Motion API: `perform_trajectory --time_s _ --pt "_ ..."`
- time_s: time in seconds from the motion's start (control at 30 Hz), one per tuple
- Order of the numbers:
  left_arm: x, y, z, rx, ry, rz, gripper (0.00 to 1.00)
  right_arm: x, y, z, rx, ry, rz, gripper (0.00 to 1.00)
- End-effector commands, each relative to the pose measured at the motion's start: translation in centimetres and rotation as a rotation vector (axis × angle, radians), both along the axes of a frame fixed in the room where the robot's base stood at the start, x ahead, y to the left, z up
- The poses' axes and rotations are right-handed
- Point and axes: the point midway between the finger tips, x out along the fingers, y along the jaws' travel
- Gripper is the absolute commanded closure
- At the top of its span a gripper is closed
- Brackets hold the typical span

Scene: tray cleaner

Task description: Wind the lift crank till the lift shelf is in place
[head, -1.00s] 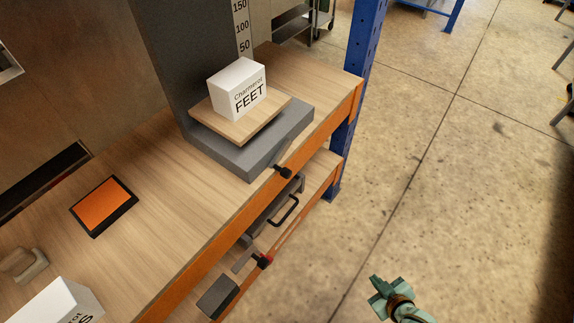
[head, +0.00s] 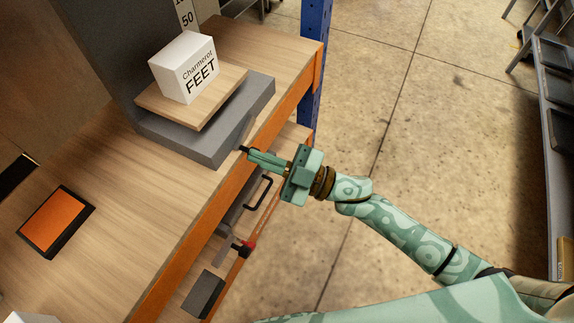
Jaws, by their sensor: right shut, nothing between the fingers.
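The lift shelf (head: 214,106) is a small wooden board above a grey base (head: 205,150), at the foot of a dark column with a number scale. A white box (head: 184,66) marked FEET stands on it. The lift crank's small dark knob (head: 243,149) shows at the front edge of the base; the rest of the crank is hard to make out. My right gripper (head: 252,158) is shut and empty, its fingertips right at the knob and partly hiding it. I cannot tell whether they touch it. My left gripper is out of view.
An orange-topped black pad (head: 56,221) lies on the wooden bench left of the lift. Below the orange bench edge are a black handle (head: 259,190) and a red-and-black clamp-like part (head: 244,246). A blue post (head: 315,60) stands behind; open floor lies right.

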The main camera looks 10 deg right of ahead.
Motion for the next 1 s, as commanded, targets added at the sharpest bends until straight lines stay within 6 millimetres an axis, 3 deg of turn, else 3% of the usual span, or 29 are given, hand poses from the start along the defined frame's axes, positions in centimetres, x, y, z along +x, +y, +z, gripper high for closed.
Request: perform_trajectory --time_s 0.1,0.2,0.33,1.0 --pt "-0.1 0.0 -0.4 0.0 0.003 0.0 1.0 1.0 1.8 0.2 -0.001 0.001 -0.002 1.0" --pt "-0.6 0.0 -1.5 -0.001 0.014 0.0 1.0 1.8 1.0 -1.8 -0.002 0.006 -0.002 1.0" --pt "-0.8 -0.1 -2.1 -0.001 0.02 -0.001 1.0 2.3 0.6 -2.7 -0.001 0.004 -0.002 1.0" --pt "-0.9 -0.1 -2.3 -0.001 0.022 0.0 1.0 2.6 0.3 -3.1 -0.017 -0.019 -0.002 1.0"
